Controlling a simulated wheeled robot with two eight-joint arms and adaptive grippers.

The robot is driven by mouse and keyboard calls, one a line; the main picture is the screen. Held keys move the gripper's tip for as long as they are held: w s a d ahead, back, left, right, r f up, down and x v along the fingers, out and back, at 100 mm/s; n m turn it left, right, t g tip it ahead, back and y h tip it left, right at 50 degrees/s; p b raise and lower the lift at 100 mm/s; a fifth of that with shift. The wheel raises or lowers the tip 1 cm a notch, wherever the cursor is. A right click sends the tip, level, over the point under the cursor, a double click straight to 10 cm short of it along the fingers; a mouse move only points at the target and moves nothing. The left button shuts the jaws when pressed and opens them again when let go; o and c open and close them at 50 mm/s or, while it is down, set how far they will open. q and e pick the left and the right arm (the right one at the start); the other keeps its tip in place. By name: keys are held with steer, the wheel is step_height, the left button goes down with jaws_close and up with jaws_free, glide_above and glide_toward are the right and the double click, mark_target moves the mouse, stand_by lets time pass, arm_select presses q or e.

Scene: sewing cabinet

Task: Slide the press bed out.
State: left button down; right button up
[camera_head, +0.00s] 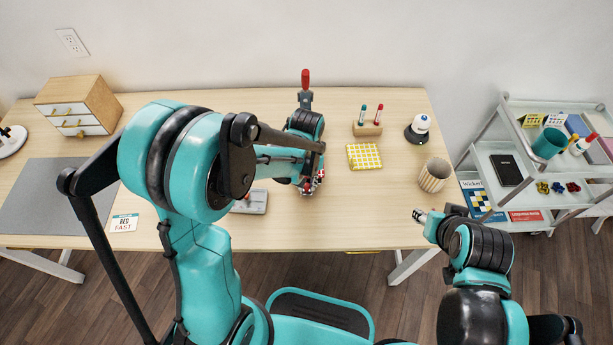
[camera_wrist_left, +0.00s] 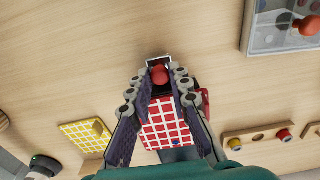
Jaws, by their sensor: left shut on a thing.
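The press (camera_head: 306,98) stands near the table's back edge in the head view, its red handle upright; my left arm hides part of it. In the left wrist view the press bed (camera_wrist_left: 154,61) shows as a metal end with a red knob (camera_wrist_left: 159,75). A red-and-white checked piece (camera_wrist_left: 168,125) lies behind the knob. My left gripper (camera_wrist_left: 158,82), also in the head view (camera_head: 312,184), is shut on the red knob, fingers on both sides. My right gripper (camera_head: 424,215) hangs near the table's front right; its jaws are too small to read.
A grey box (camera_head: 250,203) sits front left of the gripper. The tabletop before the press bed (camera_wrist_left: 130,25) is clear.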

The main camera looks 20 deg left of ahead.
arm_select(q)
steer(key=shift+s, duration=0.2)
steer(key=c, duration=1.4)
jaws_free()
step_height(320, 180, up, 12)
steer(key=shift+s, duration=0.1)
steer(key=s+a+r+m+t, duration=0.1)
steer(key=s+a+t, duration=0.1)
steer(key=s, duration=0.3)
steer(key=s+a+r+m+t, duration=0.2)
steer(key=s+t, duration=0.3)
steer(key=shift+a+r, duration=0.15)
steer(key=shift+a, duration=0.15)
